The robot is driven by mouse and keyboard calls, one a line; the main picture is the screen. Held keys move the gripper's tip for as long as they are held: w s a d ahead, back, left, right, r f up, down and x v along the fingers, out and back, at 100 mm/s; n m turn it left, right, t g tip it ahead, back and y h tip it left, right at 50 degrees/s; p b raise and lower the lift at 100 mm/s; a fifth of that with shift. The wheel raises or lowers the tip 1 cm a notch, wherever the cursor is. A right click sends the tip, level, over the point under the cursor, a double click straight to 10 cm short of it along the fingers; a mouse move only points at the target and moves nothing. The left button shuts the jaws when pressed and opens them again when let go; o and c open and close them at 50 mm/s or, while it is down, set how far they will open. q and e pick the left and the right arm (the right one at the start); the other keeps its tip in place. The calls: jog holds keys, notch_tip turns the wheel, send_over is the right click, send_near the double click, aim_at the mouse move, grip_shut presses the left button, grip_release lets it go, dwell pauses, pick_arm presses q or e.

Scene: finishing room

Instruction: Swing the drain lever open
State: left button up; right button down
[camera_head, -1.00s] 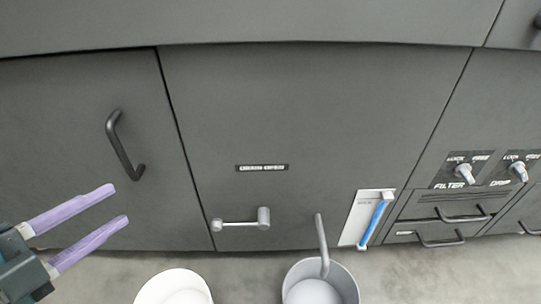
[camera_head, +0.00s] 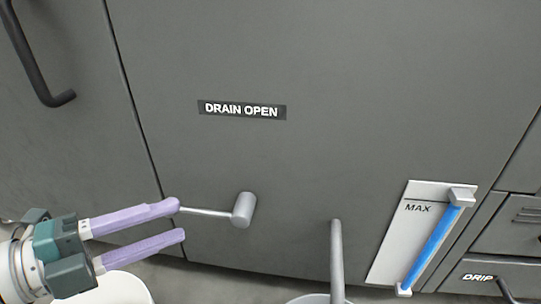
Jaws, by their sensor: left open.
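The drain lever (camera_head: 210,212) is a thin grey rod on the dark cabinet front. It runs nearly level to the left from a thick grey hub (camera_head: 243,210). A "DRAIN OPEN" label (camera_head: 241,110) is above it. My left gripper (camera_head: 181,221) comes in from the left with its two purple fingers apart. The upper fingertip overlaps the left end of the lever and hides its knob. The lower fingertip is below the lever. I cannot tell whether the upper finger touches it. My right gripper is not in view.
A grey spout pipe (camera_head: 336,255) hangs to the right over a grey bucket (camera_head: 313,299). A white bucket (camera_head: 125,290) stands below my left gripper. A level gauge (camera_head: 435,245) with a blue column and a MAX mark is further right. A black handle (camera_head: 38,60) is at upper left.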

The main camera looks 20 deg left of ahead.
aim_at(193, 214)
pick_arm(q)
jog(key=b+x, duration=0.1)
jog(key=x, duration=0.4)
jog(key=shift+w+b, duration=0.1)
jog(key=shift+b, duration=0.25)
jog(key=shift+w+d, duration=0.25)
jog(key=shift+s, duration=0.1)
jog(key=shift+a, duration=0.1)
jog(key=shift+c, duration=0.2)
grip_shut()
dwell(0.3)
